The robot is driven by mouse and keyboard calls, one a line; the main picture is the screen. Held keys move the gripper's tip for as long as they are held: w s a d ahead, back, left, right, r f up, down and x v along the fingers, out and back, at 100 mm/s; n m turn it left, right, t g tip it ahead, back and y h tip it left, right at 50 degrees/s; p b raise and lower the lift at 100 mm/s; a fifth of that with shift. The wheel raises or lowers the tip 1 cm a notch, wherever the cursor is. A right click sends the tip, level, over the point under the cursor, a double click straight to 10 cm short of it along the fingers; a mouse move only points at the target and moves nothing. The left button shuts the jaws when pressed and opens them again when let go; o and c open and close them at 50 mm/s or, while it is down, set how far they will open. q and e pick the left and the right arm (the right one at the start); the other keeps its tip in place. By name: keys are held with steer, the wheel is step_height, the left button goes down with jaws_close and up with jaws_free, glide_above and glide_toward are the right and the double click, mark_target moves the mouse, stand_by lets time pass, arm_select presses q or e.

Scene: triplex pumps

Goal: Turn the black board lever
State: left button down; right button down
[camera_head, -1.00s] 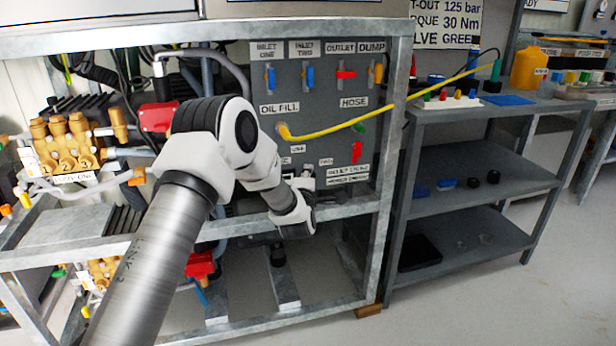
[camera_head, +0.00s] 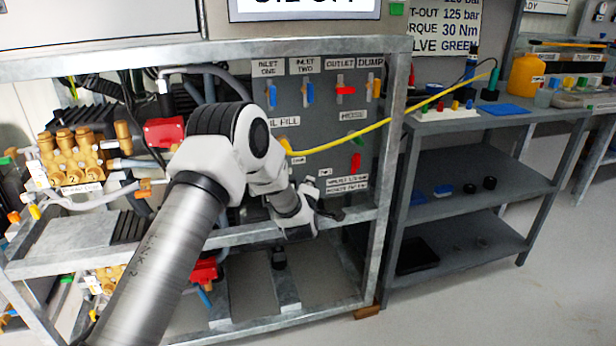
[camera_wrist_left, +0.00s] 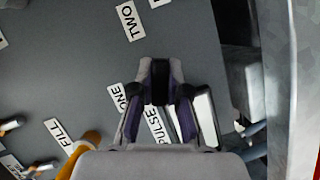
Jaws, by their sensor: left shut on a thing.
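The grey board (camera_head: 325,110) stands in the metal frame, with several coloured levers and white labels on it. My left gripper (camera_wrist_left: 160,88) is at the lower part of the board, its fingers closed on a small black piece (camera_wrist_left: 160,76), which I take to be the black lever. Labels reading ONE, TWO and PULSE show around it in the left wrist view. In the head view my left gripper (camera_head: 318,212) is at the frame's front rail, and its wrist hides most of the black lever. My right gripper is not in view.
A yellow hose (camera_head: 400,116) runs from the board to the right-hand shelf (camera_head: 480,160). The frame's galvanised post (camera_wrist_left: 292,90) stands close to the right of the gripper. Brass pump parts (camera_head: 72,158) are at the left. Orange lever-like parts show at the wrist view's lower left.

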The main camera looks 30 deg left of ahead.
arm_select(q)
steer(key=m+g+p, duration=0.1)
steer(key=m+p, duration=0.1)
steer(key=p, duration=0.1)
steer(key=m+g+p, duration=0.1)
steer(key=m+p, duration=0.1)
steer(key=p, duration=0.1)
steer(key=m+g+p, duration=0.1)
steer(key=m+p, duration=0.1)
steer(key=p, duration=0.2)
steer(key=shift+r+g+y, duration=0.25)
steer(key=shift+g+y, duration=0.05)
steer(key=shift+y, duration=0.1)
steer(key=shift+d+f+m+g+p, duration=0.1)
steer(key=shift+m+g+p, duration=0.2)
steer(key=shift+m+p, duration=0.35)
steer(key=shift+f+m+g+y+p, duration=0.15)
steer(key=shift+m+g+y+p, duration=0.55)
steer(key=shift+m+p, duration=0.35)
steer(key=shift+f, duration=0.1)
steer(key=c, duration=1.1)
jaws_free()
steer(key=shift+c, duration=0.2)
